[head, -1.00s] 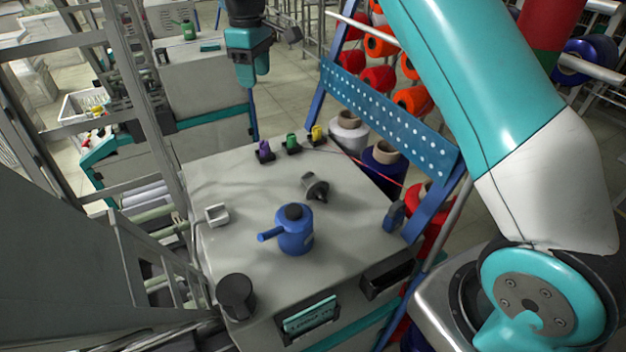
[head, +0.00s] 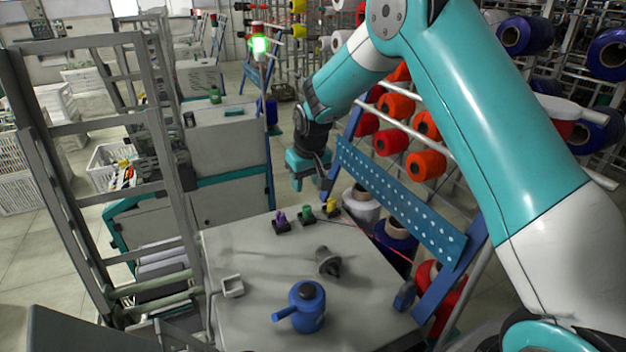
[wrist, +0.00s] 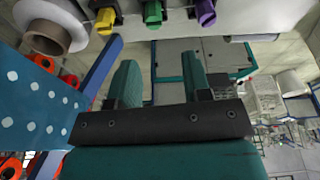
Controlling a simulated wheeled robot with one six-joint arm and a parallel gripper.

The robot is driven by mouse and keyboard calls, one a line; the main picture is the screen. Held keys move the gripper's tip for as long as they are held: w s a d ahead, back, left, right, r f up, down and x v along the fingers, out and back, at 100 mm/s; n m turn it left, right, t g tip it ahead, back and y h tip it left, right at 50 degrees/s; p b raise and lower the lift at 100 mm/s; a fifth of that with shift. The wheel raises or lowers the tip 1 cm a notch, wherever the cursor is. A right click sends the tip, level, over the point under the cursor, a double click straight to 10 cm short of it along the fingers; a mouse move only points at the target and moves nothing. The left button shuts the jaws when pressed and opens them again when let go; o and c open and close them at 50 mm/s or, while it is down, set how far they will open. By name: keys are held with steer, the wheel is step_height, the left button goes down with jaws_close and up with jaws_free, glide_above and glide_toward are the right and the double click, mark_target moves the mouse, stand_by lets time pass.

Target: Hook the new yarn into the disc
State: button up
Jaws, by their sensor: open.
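My gripper (head: 311,180) is open and empty, beyond the far edge of the grey machine top, behind the small coloured blocks. Its two teal fingers also show apart in the wrist view (wrist: 161,80). A thin red yarn (head: 378,240) runs from near the yellow block (head: 331,207) toward the lower right, past the blue perforated panel (head: 400,195). A dark grey piece with a disc-like flange and pointed tip (head: 329,263) lies on the machine top; I cannot tell whether it is the task's disc. No yarn is visible between the fingers.
Purple (head: 281,220) and green (head: 306,214) blocks stand along the far edge. A blue pot with a spout (head: 307,306) and a small white square holder (head: 232,286) stand on the top. The perforated panel and yarn cones (head: 396,236) border the right side. A grey ladder-like frame stands left.

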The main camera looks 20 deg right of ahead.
mark_target(307, 208)
steer(key=shift+m, duration=0.5)
steer(key=b+x, duration=0.2)
steer(key=x, duration=0.1)
steer(key=b+x, duration=0.1)
steer(key=x, duration=0.2)
steer(key=b+x, duration=0.2)
steer(key=x, duration=0.1)
steer(key=shift+s+d+f+b, duration=0.2)
steer(key=shift+d+f+b, duration=0.15)
steer(key=shift+d+f, duration=0.05)
steer(key=c, duration=0.7)
steer(key=shift+r, duration=0.1)
steer(key=shift+c, duration=0.2)
steer(key=shift+w+p+v, duration=0.2)
steer(key=shift+p+v, duration=0.55)
steer(key=shift+v, duration=0.3)
steer(key=shift+w+p+v, duration=0.25)
steer(key=shift+p+v, duration=0.45)
steer(key=shift+v, duration=0.35)
steer(key=shift+r, duration=0.1)
